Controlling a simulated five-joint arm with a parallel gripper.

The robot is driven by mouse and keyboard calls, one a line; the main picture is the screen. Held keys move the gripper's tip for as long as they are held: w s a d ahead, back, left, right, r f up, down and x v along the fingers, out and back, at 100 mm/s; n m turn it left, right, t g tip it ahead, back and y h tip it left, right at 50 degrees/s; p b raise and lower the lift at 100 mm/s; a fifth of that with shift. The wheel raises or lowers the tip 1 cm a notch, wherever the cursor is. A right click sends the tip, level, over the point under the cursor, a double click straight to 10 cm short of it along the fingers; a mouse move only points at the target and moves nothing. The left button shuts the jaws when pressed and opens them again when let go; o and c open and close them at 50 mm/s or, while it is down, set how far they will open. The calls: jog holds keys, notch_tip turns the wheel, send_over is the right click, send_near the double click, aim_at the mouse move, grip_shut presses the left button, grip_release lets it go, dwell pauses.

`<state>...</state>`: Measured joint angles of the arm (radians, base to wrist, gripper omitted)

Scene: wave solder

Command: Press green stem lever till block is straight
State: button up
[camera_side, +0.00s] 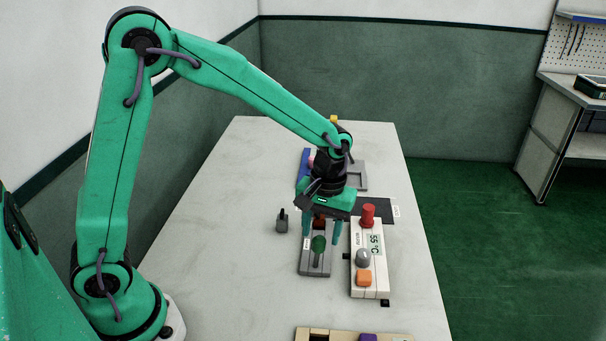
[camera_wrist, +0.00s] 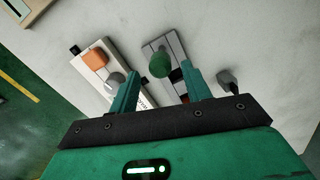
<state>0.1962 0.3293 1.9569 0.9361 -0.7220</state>
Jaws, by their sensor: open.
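The green stem lever has a round green head (camera_side: 318,243) on a short stem. It stands on a grey base plate (camera_side: 315,268) in the side view. In the wrist view the green head (camera_wrist: 160,64) shows between and just ahead of the fingers, above the grey plate (camera_wrist: 172,40). My gripper (camera_side: 321,236) is open and points down over the plate, one finger on each side. It also shows in the wrist view (camera_wrist: 160,68), with nothing gripped. A reddish-brown block (camera_side: 319,223) sits behind the lever, partly hidden by my gripper; its tilt is unclear.
Right of the plate stands a white unit (camera_side: 370,280) with a red knob (camera_side: 367,214), a grey knob (camera_side: 363,257) and an orange button (camera_side: 364,278). A small dark grey switch (camera_side: 282,221) stands left. A tan tray (camera_side: 312,335) is at the front. The left tabletop is clear.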

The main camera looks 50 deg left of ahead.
aim_at(318, 251)
jog(key=shift+w+r, duration=0.1)
jog(key=shift+r, duration=0.85)
jog(key=shift+n, duration=0.3)
jog(key=n, duration=0.5)
jog(key=shift+d+f, duration=0.15)
jog(key=shift+f, duration=0.1)
jog(key=shift+s+a+f, duration=0.1)
jog(key=shift+s+f, duration=0.1)
jog(key=shift+f, duration=1.75)
jog(key=shift+s+a+f, duration=0.1)
jog(key=shift+s+f, duration=0.1)
jog(key=shift+f, duration=1.75)
grip_shut()
